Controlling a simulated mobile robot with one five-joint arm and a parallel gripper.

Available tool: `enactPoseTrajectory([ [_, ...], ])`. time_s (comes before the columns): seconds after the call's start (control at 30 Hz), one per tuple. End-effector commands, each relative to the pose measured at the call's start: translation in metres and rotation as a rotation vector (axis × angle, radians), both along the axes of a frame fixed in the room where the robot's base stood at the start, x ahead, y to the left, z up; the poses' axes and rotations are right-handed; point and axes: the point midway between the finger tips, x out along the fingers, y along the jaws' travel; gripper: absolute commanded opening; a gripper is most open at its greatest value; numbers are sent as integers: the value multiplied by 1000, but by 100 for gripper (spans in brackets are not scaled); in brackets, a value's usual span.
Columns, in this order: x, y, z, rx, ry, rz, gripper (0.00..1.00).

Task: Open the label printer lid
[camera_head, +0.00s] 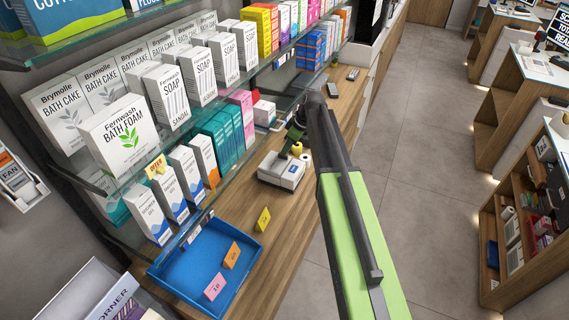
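My green and black arm reaches forward over the counter's right edge. My gripper (295,141) is at its far end, dark and small, just behind and above the box. Small yellowish parts show beside it. I cannot tell whether it touches the box or whether its fingers are apart.
A blue tray (207,256) and several coloured price cards (263,219) lie on the near counter. Glass shelves (165,150) full of cartons rise along the left. Dark flat devices (333,90) lie farther along the counter. Grey floor (425,150) is open to the right.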

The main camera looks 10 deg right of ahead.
Motion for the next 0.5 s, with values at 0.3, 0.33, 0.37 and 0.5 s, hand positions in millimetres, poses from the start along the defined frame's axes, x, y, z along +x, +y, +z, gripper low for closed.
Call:
enactPoseTrajectory([
  [0.3, 10, 13, -41, 0, 0, 0, 31],
  [0.33, 10, 13, -40, 0, 0, 0, 31],
  [0.37, 10, 13, -40, 0, 0, 0, 31],
  [0.5, 10, 14, -38, 0, 0, 0, 31],
])
